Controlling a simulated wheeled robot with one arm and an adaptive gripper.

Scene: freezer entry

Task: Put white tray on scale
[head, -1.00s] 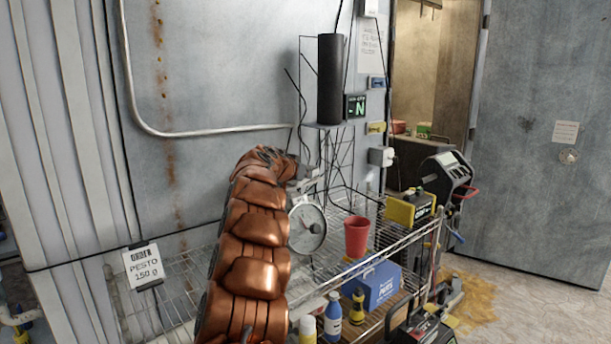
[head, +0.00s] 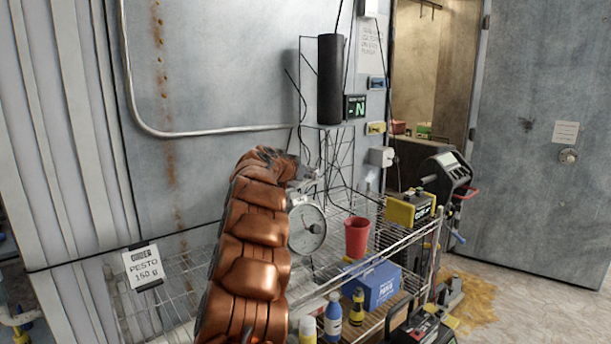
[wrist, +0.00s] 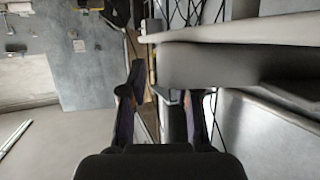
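The scale (head: 307,228), with a round pale dial, stands on the wire shelf, just right of my copper arm in the head view. My gripper's end is above the dial there, mostly hidden behind the arm. In the wrist view my gripper (wrist: 170,98) has its two dark fingers apart, one on each side of a grey gap. No separate white tray is clear in the head view.
A red cup (head: 357,237), a blue box (head: 371,285) and several bottles stand on the wire rack right of the scale. A yellow device (head: 409,208) sits at the rack's far end.

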